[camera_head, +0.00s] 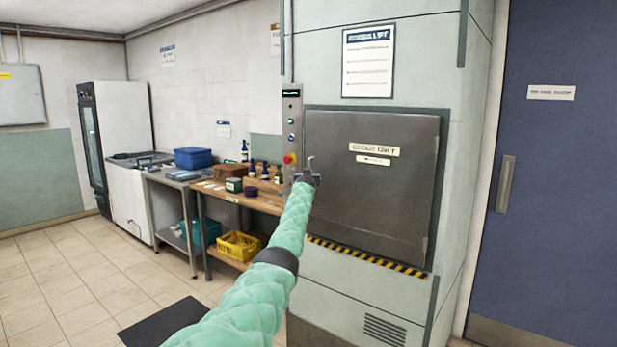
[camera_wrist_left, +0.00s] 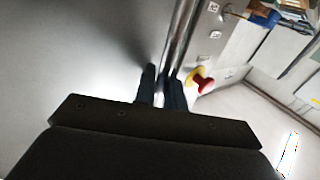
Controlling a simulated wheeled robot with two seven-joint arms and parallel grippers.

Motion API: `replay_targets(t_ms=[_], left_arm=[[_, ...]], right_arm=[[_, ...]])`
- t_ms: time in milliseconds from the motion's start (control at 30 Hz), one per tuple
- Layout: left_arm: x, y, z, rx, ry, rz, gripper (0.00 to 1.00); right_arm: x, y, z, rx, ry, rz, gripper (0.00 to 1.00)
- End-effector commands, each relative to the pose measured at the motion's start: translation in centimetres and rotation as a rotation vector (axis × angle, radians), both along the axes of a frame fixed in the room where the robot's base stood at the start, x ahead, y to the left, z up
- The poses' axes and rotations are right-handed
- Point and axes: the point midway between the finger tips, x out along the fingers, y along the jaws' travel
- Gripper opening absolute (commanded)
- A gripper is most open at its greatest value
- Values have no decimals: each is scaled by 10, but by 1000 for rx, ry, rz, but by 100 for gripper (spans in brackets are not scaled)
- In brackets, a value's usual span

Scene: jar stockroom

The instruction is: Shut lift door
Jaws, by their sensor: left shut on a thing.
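The lift door (camera_head: 370,205) is a dark grey panel with "goods only" labels on the pale lift housing. It covers the opening; I cannot tell whether a small gap is left at its edge. In the wrist view its grey face (camera_wrist_left: 60,60) fills the left side. My left gripper (camera_head: 308,172) is at the door's left edge. The wrist view shows its dark fingers (camera_wrist_left: 165,88) shut around a shiny upright metal bar, the door handle (camera_wrist_left: 180,40). Most of the handle is hidden in the head view. My right gripper is not in view.
A control panel (camera_head: 292,115) with a red stop button (camera_head: 289,158) is just left of the door. A wooden bench (camera_head: 240,197) with jars and boxes stands further left. A yellow-black strip (camera_head: 370,257) runs below the door. A blue door (camera_head: 545,180) is at right.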

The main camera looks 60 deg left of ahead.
Motion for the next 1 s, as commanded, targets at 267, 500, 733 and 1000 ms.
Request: replay_targets(t_ms=[267,500,733,1000], left_arm=[[2,-2,5,3,-7,-3,0],[2,-2,8,6,-10,-3,27],[2,-2,10,8,-13,-4,27],[1,-4,11,9,-15,-4,27]], right_arm=[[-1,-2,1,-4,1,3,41],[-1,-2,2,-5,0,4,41],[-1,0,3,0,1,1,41],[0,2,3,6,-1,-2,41]])
